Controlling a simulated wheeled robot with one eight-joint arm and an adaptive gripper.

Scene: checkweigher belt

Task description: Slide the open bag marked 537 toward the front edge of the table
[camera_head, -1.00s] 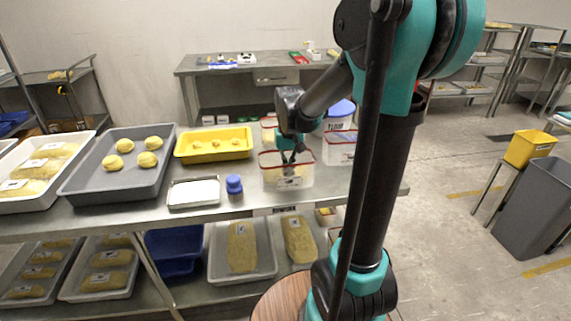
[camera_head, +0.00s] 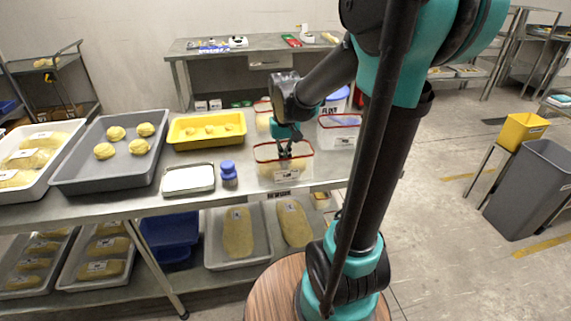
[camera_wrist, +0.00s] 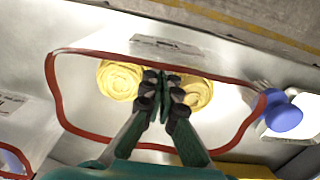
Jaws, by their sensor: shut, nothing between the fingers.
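The open bag (camera_head: 270,172) is clear with a red rim and a white label; its number is too small to read. It stands near the front edge of the table (camera_head: 120,205), right of a blue-capped bottle (camera_head: 229,174). In the wrist view the bag's red rim (camera_wrist: 53,90) surrounds my fingers, with two yellow dough pieces (camera_wrist: 119,80) visible below. My gripper (camera_head: 284,152) is shut and empty, pointing down at the bag's opening. It also shows in the wrist view (camera_wrist: 164,82). Whether the fingertips touch the bag is unclear.
Two other red-rimmed bags stand behind, one at the back (camera_head: 262,112) and one at the right (camera_head: 338,134). A small metal tray (camera_head: 188,180), a yellow tray (camera_head: 207,142) and a grey tray (camera_head: 68,180) lie to the left. A lower shelf holds more trays.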

